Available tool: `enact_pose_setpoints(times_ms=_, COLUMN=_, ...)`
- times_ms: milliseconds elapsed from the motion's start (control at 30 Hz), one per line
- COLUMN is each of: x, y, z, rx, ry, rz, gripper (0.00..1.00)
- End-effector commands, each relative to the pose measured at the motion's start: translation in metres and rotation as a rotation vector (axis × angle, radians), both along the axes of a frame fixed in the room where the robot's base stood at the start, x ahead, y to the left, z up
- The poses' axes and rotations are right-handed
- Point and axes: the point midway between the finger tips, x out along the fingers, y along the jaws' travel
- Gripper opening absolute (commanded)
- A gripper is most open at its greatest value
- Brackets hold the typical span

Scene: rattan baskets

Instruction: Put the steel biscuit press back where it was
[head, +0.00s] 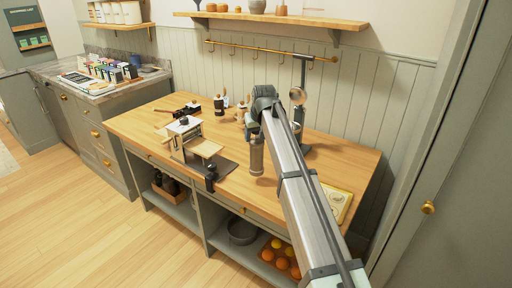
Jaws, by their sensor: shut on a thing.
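The steel biscuit press (256,156) shows as an upright silver cylinder in the middle of the head view, over the wooden worktop. My gripper (253,128) is at its upper end, shut on it; the fingers are small and partly hidden by my wrist. The top of the press is hidden too. Its lower end is close to the worktop (230,200) in the picture; I cannot tell whether it touches the wood or hangs just above it.
A pasta machine (188,138) with a wooden board stands left of the press. Small wooden-handled tools (219,106) stand behind. A tall metal stand (299,98) is behind my arm on the right, and a pale flat panel (336,203) lies at right.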

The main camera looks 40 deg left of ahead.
Motion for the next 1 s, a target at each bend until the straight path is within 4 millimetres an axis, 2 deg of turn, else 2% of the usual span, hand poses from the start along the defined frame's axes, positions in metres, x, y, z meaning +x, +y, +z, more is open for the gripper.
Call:
enact_pose_setpoints(times_ms=200, x=0.0, y=0.0, z=-0.013, rx=0.002, ry=-0.002, rz=0.0, gripper=0.0)
enact_pose_setpoints(times_ms=467, x=0.0, y=0.0, z=-0.041, rx=0.002, ry=-0.002, rz=0.0, gripper=0.0)
enact_pose_setpoints(times_ms=867, x=0.0, y=0.0, z=-0.045, rx=0.002, ry=-0.002, rz=0.0, gripper=0.0)
enact_pose_setpoints(times_ms=900, x=0.0, y=0.0, z=-0.047, rx=0.001, ry=-0.001, rz=0.0, gripper=0.59)
enact_pose_setpoints(times_ms=1000, x=0.0, y=0.0, z=-0.046, rx=0.001, ry=-0.001, rz=0.0, gripper=0.68)
